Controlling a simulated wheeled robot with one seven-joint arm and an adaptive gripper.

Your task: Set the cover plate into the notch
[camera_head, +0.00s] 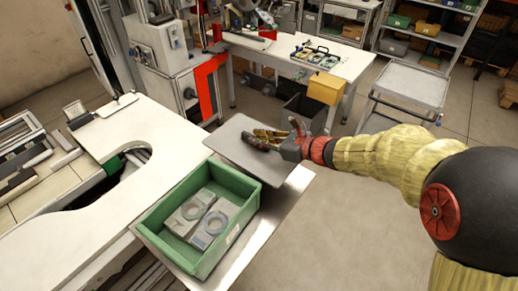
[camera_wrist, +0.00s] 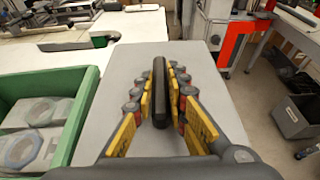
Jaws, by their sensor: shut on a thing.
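My gripper (camera_head: 276,137) is above the grey board and shut on a dark, narrow piece, the cover plate as far as I can tell. In the wrist view the dark cover plate (camera_wrist: 172,100) stands between the yellow finger pads of my gripper (camera_wrist: 165,85), long side pointing away from me. In the head view the fingers partly hide it. The grey board (camera_head: 225,137) lies beneath; I cannot tell whether the plate touches it.
A green crate (camera_head: 168,207) with grey, ring-topped blocks (camera_head: 213,222) stands left of the board. A white table (camera_head: 115,165) with a curved cut-out lies further left. A workbench (camera_head: 345,63) and a trolley (camera_head: 410,82) stand behind. Open floor lies to the right.

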